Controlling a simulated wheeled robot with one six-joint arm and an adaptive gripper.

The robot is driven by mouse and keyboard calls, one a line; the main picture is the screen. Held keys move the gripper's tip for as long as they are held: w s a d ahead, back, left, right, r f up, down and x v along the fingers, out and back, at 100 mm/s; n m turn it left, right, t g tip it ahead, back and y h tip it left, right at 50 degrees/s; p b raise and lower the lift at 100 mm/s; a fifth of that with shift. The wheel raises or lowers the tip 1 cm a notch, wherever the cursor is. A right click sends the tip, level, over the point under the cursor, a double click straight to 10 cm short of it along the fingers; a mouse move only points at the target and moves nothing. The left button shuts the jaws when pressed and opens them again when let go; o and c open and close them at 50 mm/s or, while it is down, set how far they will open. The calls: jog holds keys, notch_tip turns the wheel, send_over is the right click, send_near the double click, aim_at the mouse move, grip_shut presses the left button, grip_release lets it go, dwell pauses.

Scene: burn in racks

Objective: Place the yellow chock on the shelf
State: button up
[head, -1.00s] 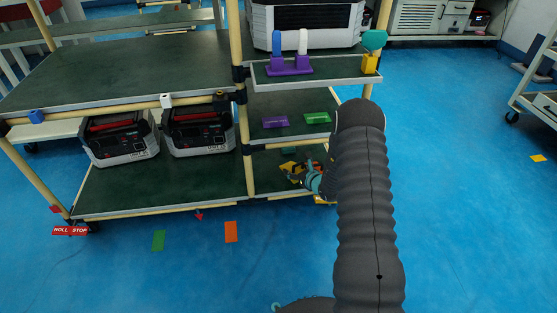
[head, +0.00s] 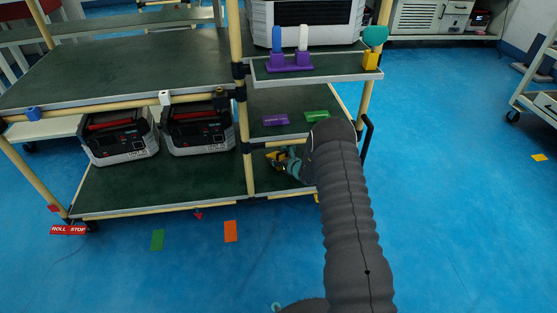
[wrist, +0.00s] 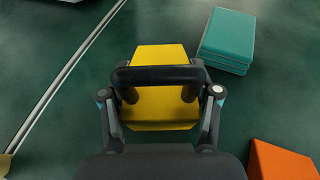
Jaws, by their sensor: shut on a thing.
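The yellow chock (wrist: 160,110) sits at the middle of the wrist view, between the fingers of my gripper (wrist: 160,78). A dark bar crosses the front of the chock. My gripper is shut on the chock. In the head view my gripper (head: 288,163) is low in the rack's right bay, over the green lower shelf (head: 205,188), with the yellow chock at its left tip (head: 273,158). My arm hides part of that bay. I cannot tell whether the chock touches the shelf.
In the wrist view a teal stack (wrist: 228,40) lies right of the chock and an orange block (wrist: 282,160) at lower right. A pale strip (wrist: 70,68) runs along the left. A rack post (head: 245,140) stands left of my gripper. The small shelf (head: 315,70) hangs above.

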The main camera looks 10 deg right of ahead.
jog(key=shift+f, duration=0.1)
jog(key=o, duration=1.4)
jog(key=shift+r, duration=0.2)
jog(key=p+v, duration=0.1)
jog(key=v, duration=1.1)
